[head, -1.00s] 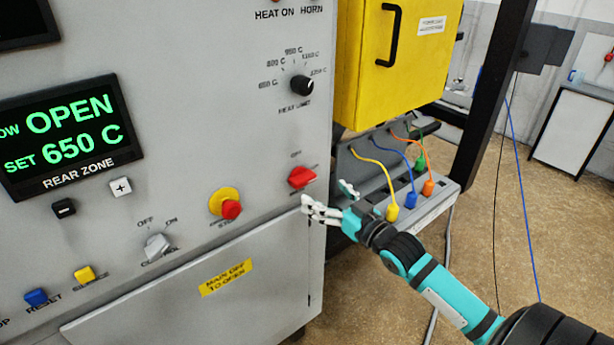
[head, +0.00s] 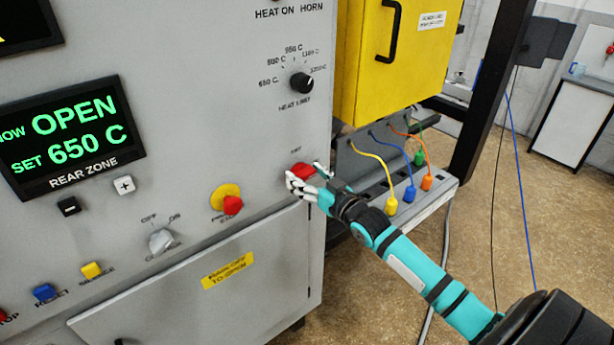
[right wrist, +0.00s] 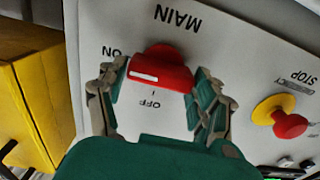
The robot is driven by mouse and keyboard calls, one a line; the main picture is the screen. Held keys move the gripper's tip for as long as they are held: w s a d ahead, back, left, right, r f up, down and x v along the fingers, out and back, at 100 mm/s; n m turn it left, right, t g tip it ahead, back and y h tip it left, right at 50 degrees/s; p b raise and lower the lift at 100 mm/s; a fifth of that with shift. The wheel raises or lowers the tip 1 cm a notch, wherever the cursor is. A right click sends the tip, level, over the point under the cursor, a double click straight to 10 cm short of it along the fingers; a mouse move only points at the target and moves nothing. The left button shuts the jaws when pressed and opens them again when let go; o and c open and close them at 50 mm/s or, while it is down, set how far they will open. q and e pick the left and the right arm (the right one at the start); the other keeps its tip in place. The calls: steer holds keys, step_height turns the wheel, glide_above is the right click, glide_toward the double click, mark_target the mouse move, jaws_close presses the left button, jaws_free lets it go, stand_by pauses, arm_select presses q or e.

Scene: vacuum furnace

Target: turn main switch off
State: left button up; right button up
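The red main switch (head: 301,170) is on the lower right of the grey furnace panel. In the right wrist view the panel appears upside down, and the red knob (right wrist: 163,68) sits under the "MAIN" label. Its white mark points left toward "ON"; "OFF" is printed below it in the picture. My right gripper (head: 304,175) is at the switch. In the right wrist view its fingers (right wrist: 160,85) are spread on either side of the knob, very close to it; I cannot tell whether they touch it. My left gripper is not in view.
A red emergency stop on a yellow base (head: 232,204) is left of the switch. The yellow box (head: 400,60) and the ledge with coloured plugs (head: 437,199) are right of it, near my right arm. A panel door (head: 200,300) lies below.

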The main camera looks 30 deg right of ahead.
steer(key=c, duration=0.6)
steer(key=shift+n, duration=0.4)
steer(key=n, duration=0.2)
steer(key=shift+f+n, duration=0.1)
steer(key=shift+n, duration=0.3)
steer(key=n, duration=0.3)
steer(key=shift+a+n, duration=0.15)
steer(key=shift+n, duration=0.15)
steer(key=n, duration=0.5)
steer(key=shift+a+f+n, duration=0.1)
steer(key=shift+f+n, duration=0.1)
steer(key=shift+n, duration=0.1)
steer(key=n+b, duration=0.1)
steer(key=n, duration=0.4)
steer(key=shift+f, duration=0.15)
steer(key=shift+n, duration=0.3)
